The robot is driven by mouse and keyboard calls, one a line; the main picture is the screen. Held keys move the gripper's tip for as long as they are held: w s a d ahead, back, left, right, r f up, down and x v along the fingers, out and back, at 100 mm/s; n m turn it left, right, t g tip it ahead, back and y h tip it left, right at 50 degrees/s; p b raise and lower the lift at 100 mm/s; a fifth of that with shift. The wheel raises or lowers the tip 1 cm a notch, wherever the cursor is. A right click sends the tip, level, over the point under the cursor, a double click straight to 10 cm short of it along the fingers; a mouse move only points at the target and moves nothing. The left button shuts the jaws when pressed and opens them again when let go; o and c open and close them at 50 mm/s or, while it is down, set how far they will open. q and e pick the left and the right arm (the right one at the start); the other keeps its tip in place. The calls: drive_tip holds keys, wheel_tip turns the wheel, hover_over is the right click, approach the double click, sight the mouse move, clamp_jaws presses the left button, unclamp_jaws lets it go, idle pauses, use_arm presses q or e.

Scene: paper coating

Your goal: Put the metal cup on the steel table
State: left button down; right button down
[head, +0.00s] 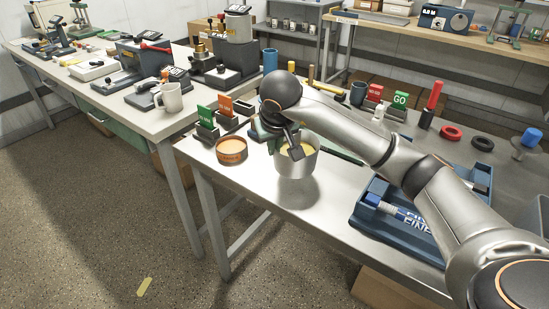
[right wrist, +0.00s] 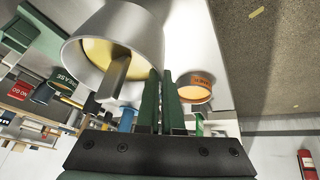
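The metal cup (head: 297,167) holds something yellow and is upright over the front left part of the steel table (head: 262,186). I cannot tell if its base touches the tabletop. My right gripper (head: 292,146) comes down at the cup's rim and hides part of it. In the right wrist view, the cup (right wrist: 88,30) fills the upper left. The green fingers of the right gripper (right wrist: 163,75) are close together at the cup's wall, with a narrow gap between them, and look shut on it. My left gripper is not in view.
An orange-topped round tin (head: 231,150) stands left of the cup. Green and orange sign blocks (head: 206,118) stand behind it. A blue tray (head: 400,215) lies to the right, under my arm. Bare tabletop shows in front of the cup, near the edge.

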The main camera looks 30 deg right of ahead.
sight(275, 159)
drive_tip(key=shift+w+d+f, duration=0.1)
drive_tip(key=shift+w+f, duration=0.05)
drive_tip(key=shift+f, duration=1.5)
drive_tip(key=shift+f, duration=0.2)
drive_tip(key=c, duration=1.1)
unclamp_jaws()
drive_tip(key=shift+o, duration=0.2)
drive_tip(key=shift+r, duration=0.45)
drive_tip(key=p+v, duration=0.1)
drive_tip(key=v, duration=1)
drive_tip(key=shift+s, duration=0.3)
drive_tip(key=shift+r, duration=0.15)
